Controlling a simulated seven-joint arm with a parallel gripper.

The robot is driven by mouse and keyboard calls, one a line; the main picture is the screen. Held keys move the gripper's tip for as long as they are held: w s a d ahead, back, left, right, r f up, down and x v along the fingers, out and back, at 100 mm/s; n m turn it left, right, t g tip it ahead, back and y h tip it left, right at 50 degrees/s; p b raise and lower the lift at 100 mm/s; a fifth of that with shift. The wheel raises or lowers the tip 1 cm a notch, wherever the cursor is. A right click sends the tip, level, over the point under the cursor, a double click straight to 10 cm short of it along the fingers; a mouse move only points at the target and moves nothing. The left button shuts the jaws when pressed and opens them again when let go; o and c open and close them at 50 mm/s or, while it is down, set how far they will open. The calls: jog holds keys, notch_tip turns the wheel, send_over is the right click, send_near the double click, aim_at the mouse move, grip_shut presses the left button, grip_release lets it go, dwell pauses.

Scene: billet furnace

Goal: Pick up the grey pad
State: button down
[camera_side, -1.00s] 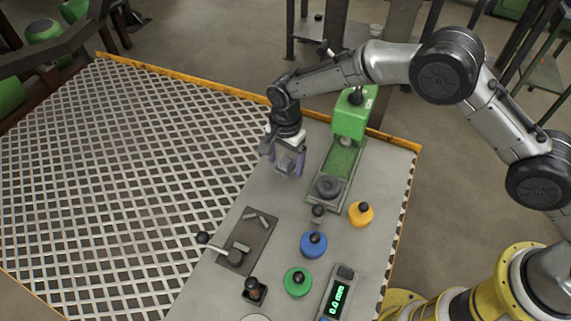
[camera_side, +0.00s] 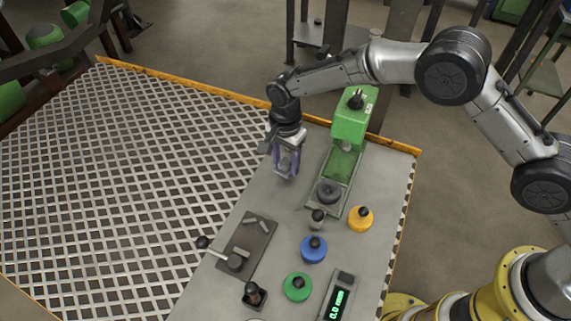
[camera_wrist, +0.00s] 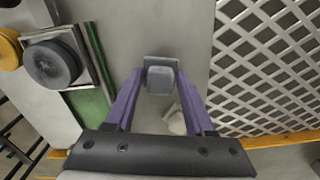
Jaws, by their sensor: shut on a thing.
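The grey pad (camera_wrist: 161,79) is a small grey block with rounded corners, seen between the ends of the two purple fingers in the wrist view. My gripper (camera_wrist: 160,75) is shut on it. In the side view my gripper (camera_side: 287,168) points down over the grey table, left of the green press, and the pad shows only as a small grey patch between the fingers. I cannot tell exactly how high the pad is above the table. A small pale object (camera_wrist: 176,119) shows blurred between the fingers in the wrist view.
The green press (camera_side: 350,125) with a dark round weight (camera_side: 328,188) stands right of my gripper. Yellow (camera_side: 361,218), blue (camera_side: 313,248) and green (camera_side: 297,287) knobbed discs, a dark plate with a lever (camera_side: 248,243) and a display (camera_side: 338,300) stand nearer. White grating (camera_side: 120,180) lies left.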

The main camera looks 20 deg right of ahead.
jog(key=s+d+r, duration=0.7)
jog(key=s+r, duration=0.4)
jog(key=shift+s+d+r, duration=0.15)
jog(key=shift+s+d, duration=0.15)
jog(key=shift+s, duration=0.1)
